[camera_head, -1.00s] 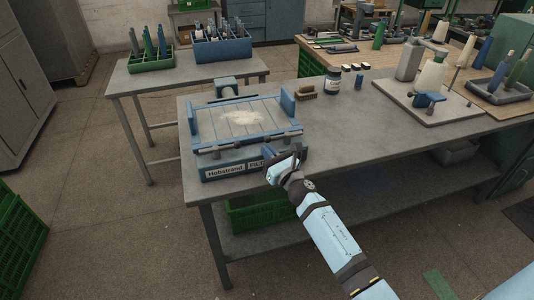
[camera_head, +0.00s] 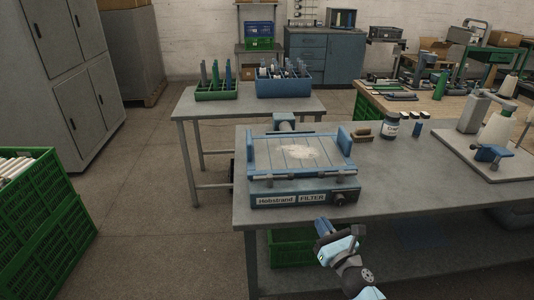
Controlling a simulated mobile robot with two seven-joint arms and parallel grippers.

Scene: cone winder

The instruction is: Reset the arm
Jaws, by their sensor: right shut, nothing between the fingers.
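My right arm comes in at the bottom of the head view, and its light blue wrist and dark gripper (camera_head: 322,230) show in front of the near table's front edge. The gripper is shut and empty, apart from the blue filter device. The device (camera_head: 300,197), labelled "Hobstrand FILTER", sits at the left end of the grey table (camera_head: 420,200). A pale patch of dust or lint (camera_head: 299,153) lies on its flat top. My left gripper is not in view.
A wooden brush (camera_head: 362,134), a dark jar (camera_head: 390,127) and a cone winder board (camera_head: 485,150) stand on the table. Green crates (camera_head: 45,225) are at the left. A second table (camera_head: 190,108) holds a green and a blue bin. Floor between is clear.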

